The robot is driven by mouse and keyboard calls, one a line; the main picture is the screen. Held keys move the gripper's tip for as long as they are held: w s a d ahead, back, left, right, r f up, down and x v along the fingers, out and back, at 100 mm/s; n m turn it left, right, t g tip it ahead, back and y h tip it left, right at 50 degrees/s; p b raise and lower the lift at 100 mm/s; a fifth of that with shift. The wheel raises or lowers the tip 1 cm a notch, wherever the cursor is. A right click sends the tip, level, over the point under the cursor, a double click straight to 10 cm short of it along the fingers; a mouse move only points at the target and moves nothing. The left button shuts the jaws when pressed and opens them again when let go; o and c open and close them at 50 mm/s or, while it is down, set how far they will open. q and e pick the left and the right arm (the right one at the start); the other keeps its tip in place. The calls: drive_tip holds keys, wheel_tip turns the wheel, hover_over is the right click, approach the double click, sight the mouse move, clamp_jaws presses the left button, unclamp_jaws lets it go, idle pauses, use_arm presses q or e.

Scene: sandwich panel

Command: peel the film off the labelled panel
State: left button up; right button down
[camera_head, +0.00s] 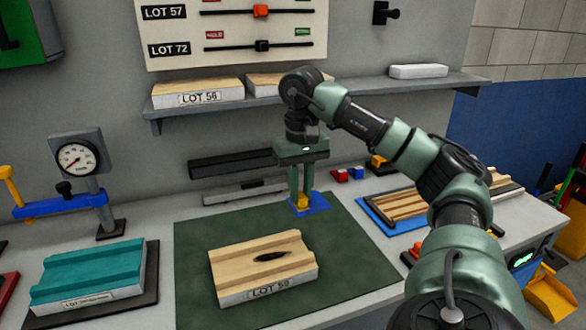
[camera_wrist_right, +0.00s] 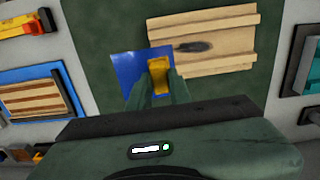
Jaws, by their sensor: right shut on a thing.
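A pale wooden grooved panel (camera_head: 235,259) lies on the green mat, with a dark elongated mark on top and a LOT label (camera_head: 269,290) on its front edge; the label's last digit is unclear. It also shows in the right wrist view (camera_wrist_right: 215,29). A teal-topped panel (camera_head: 92,267) with a small label lies at the left on a dark pad. My right gripper (camera_head: 302,203) is shut on a yellow piece (camera_wrist_right: 159,77), behind the wooden panel. A flat blue square (camera_head: 319,204) lies beneath or beside the piece. The left gripper is out of view.
The green mat (camera_head: 356,262) is bare right of the wooden panel. A gauge stand (camera_head: 77,158) with a blue arm stands at the left. A striped wooden panel on a blue tray (camera_head: 376,217) lies at the right. A shelf (camera_head: 350,88) with labelled panels runs behind.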

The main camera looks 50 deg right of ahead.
drive_tip(key=s+d+r+p, duration=0.2)
drive_tip(key=s+d, duration=0.3)
drive_tip(key=d, duration=0.5)
drive_tip(key=shift+s+r, duration=0.3)
drive_tip(key=shift+r, duration=0.3)
idle(0.3)
drive_tip(key=s+d+r+p, duration=0.4)
drive_tip(key=d+r+p, duration=0.1)
drive_tip(key=d, duration=0.3)
drive_tip(key=shift+s+d+p, duration=0.15)
drive_tip(key=shift+s+p, duration=0.25)
drive_tip(key=shift+p, duration=0.05)
idle(0.7)
idle(0.8)
